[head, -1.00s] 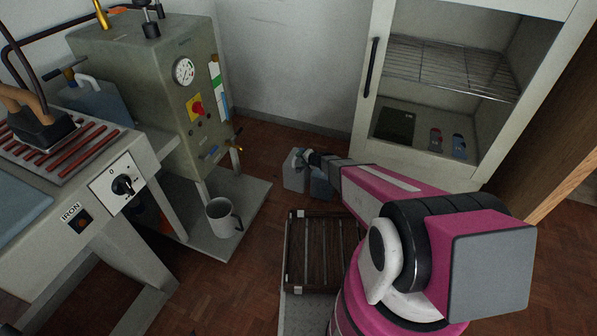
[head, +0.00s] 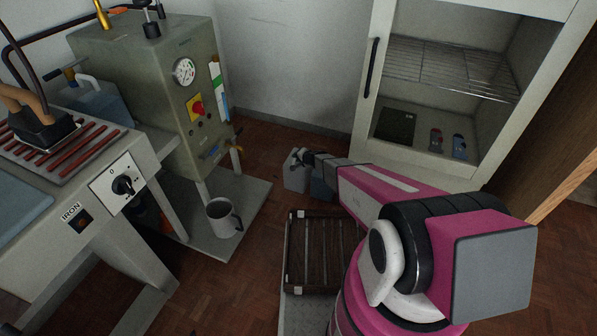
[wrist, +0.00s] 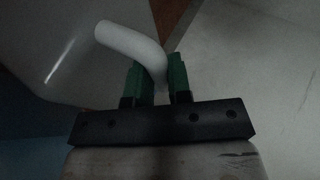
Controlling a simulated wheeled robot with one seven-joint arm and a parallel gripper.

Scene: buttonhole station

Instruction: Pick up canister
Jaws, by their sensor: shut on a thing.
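A pale canister (head: 294,178) stands low by the floor beyond my arm in the head view. My gripper (head: 299,156) is at the pale canister's top. In the wrist view, my gripper (wrist: 160,75) has its green fingers shut on the white curved handle of the canister (wrist: 65,50). The canister's translucent body fills the left, with a blue area low down. Its base is hidden there.
A slatted brown crate (head: 322,280) lies close in front. A grey mug (head: 221,217) stands on the low shelf (head: 256,196) of the boiler (head: 160,75). An open-fronted cabinet (head: 365,130) stands behind right. Wooden floor (head: 255,280) is free between shelf and crate.

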